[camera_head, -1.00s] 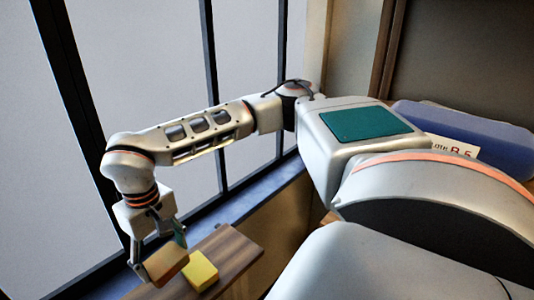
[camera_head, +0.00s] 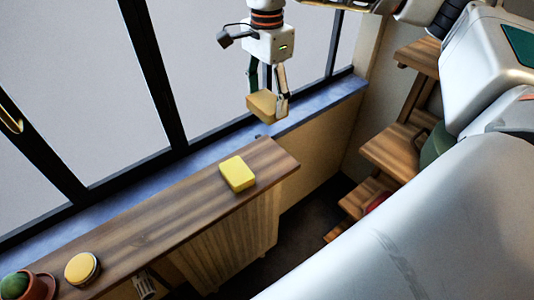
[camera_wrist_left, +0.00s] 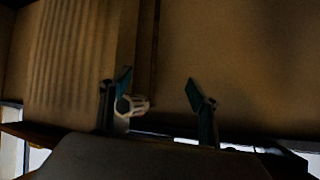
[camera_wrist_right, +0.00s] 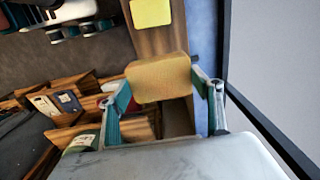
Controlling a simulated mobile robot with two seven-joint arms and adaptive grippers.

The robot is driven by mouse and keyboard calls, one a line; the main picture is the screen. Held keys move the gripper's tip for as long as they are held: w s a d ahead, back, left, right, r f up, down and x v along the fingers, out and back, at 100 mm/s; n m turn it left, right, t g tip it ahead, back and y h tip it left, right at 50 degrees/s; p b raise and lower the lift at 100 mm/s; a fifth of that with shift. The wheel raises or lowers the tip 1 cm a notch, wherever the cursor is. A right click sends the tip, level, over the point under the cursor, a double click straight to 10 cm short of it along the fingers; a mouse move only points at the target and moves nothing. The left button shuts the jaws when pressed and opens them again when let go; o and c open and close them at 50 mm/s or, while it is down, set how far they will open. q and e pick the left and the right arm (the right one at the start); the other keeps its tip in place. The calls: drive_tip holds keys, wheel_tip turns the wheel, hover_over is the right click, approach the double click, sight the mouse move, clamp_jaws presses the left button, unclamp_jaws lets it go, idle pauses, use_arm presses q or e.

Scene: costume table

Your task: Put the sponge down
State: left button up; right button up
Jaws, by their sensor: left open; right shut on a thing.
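My right gripper (camera_head: 268,92) is shut on a tan sponge (camera_head: 261,106) and holds it in the air near the window, beyond the shelf's right end in the head view. In the right wrist view the sponge (camera_wrist_right: 158,78) sits between the fingers of the right gripper (camera_wrist_right: 160,95). A bright yellow block (camera_head: 238,174), perhaps another sponge, lies on the wooden shelf (camera_head: 190,205) and also shows in the right wrist view (camera_wrist_right: 152,12). My left gripper (camera_wrist_left: 160,95) is open and empty in the dark left wrist view; the head view does not show it.
A round yellow-topped tin (camera_head: 82,268) and a potted cactus (camera_head: 38,286) stand at the shelf's left end. The shelf is bare between tin and yellow block. A window sill (camera_head: 312,118) runs behind. Wooden steps (camera_head: 395,148) are at right. A white knob (camera_wrist_left: 130,105) is near my left fingers.

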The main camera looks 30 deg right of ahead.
wheel_tip(320, 180, down, 18)
drive_tip(key=shift+r+b, duration=0.1)
drive_tip(key=shift+b, duration=0.3)
drive_tip(key=o, duration=1.2)
drive_tip(key=shift+f, duration=0.2)
drive_tip(key=shift+c, duration=0.2)
drive_tip(key=shift+r, duration=0.1)
wheel_tip(320, 180, up, 12)
